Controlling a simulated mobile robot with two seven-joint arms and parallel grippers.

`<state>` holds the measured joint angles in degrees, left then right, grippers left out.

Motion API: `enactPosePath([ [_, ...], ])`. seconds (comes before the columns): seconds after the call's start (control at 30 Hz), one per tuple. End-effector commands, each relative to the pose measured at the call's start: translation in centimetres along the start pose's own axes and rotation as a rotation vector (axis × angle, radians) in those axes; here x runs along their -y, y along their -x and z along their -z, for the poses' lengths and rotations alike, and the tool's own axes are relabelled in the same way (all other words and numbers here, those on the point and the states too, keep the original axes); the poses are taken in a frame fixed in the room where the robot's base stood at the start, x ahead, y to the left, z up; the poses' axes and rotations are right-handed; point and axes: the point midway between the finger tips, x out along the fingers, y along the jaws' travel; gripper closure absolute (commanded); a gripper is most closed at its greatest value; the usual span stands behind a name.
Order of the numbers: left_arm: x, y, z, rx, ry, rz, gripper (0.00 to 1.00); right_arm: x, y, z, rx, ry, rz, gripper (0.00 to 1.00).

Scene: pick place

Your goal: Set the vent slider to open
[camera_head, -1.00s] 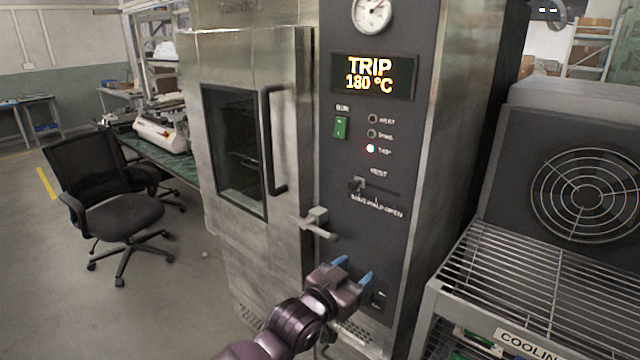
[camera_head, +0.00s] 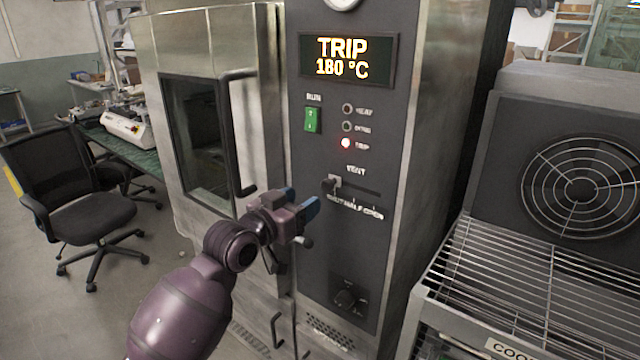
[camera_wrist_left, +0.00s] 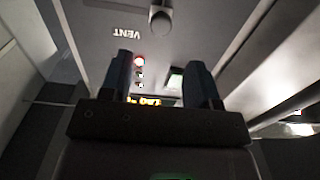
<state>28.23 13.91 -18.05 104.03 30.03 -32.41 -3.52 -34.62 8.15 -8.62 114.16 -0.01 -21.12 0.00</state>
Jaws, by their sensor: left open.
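The vent slider (camera_head: 333,182) is a small knob at the left end of its slot on the oven's dark control panel, under the word VENT. The labels below the slot read roughly shut, half, open, with open at the right. In the left wrist view the knob (camera_wrist_left: 161,20) shows at the top, beyond the fingers. My left gripper (camera_head: 300,200) has blue fingertips, is open and empty, and is in front of the panel, a little below and left of the knob. In the left wrist view its two dark fingers (camera_wrist_left: 163,85) stand apart. My right gripper is not in view.
The oven door handle (camera_head: 240,135) is left of the panel, and a latch lies partly behind my left gripper. A dial (camera_head: 346,299) is low on the panel. A wire rack (camera_head: 500,285) and a fan unit (camera_head: 515,165) stand at right. The display (camera_head: 347,58) reads TRIP 180 °C.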

Motion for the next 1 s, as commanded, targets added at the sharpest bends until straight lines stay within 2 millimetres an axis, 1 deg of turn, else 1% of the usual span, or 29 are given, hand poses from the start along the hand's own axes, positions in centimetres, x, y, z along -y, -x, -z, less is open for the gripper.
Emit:
enactPosePath([
  [0.1, -0.1, -1.9, 0.0, -0.001, 0.000, -0.001, 0.44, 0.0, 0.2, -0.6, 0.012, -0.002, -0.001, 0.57],
  [0.2, -0.1, -3.6, 0.0, 0.000, 0.001, -0.001, 0.44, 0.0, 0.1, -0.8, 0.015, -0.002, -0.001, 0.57],
  [0.4, -0.1, -6.6, -0.1, 0.001, 0.000, 0.000, 0.44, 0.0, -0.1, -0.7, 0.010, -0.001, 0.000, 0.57],
  [0.5, 0.0, -7.7, 0.0, -0.001, 0.000, 0.001, 0.44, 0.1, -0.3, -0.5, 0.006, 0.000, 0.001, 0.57],
  [0.7, 0.0, -9.1, -0.1, 0.000, -0.001, 0.001, 0.44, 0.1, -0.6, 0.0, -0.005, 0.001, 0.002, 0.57],
  [1.0, 0.0, -9.3, 0.0, -0.001, -0.001, 0.001, 0.44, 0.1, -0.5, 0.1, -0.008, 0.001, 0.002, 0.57],
])
